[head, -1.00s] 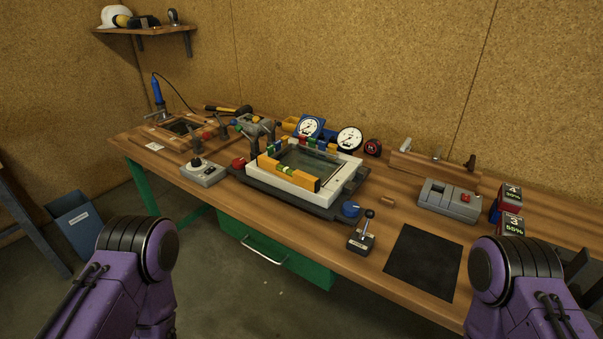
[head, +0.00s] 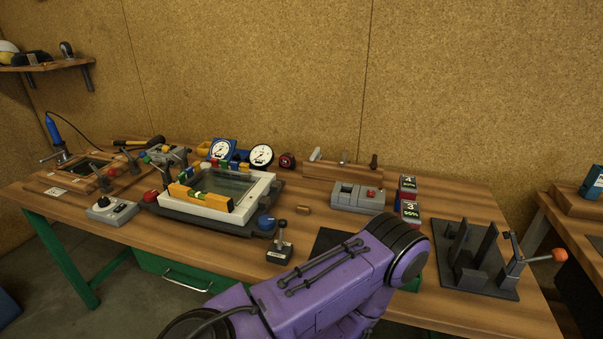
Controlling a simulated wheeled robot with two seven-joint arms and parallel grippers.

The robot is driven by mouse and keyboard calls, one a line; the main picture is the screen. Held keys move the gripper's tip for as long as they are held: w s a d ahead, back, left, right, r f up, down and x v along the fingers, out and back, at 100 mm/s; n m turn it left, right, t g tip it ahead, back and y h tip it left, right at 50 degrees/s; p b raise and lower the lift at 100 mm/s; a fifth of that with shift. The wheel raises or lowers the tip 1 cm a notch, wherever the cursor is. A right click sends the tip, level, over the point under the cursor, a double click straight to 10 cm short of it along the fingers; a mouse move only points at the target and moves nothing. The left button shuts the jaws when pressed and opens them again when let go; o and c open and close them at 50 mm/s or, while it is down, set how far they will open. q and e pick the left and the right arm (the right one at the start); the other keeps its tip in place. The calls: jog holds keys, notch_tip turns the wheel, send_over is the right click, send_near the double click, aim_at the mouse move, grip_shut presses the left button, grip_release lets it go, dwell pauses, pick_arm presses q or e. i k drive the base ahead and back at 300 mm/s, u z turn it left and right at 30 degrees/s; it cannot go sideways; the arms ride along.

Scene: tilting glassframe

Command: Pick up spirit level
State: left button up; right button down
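The spirit level (head: 201,198), an orange-yellow bar with a green vial at its middle, lies along the near edge of the white glass frame (head: 222,214). The frame sits on a dark base on the workbench (head: 120,228) and holds a greyish glass pane (head: 228,182). A purple arm of mine reaches over the bench's front edge, right of the level and apart from it. Neither gripper shows in the head view.
A joystick box (head: 280,246) and a blue knob (head: 266,222) stand right of the frame. A grey control box (head: 104,209) is at its left. Two gauges (head: 261,156) stand behind. A dark slotted stand (head: 476,262) is at the bench's right end.

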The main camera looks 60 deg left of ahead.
aim_at(222, 204)
jog(key=z, duration=0.7)
jog(key=k, duration=1.15)
jog(key=u, duration=0.65)
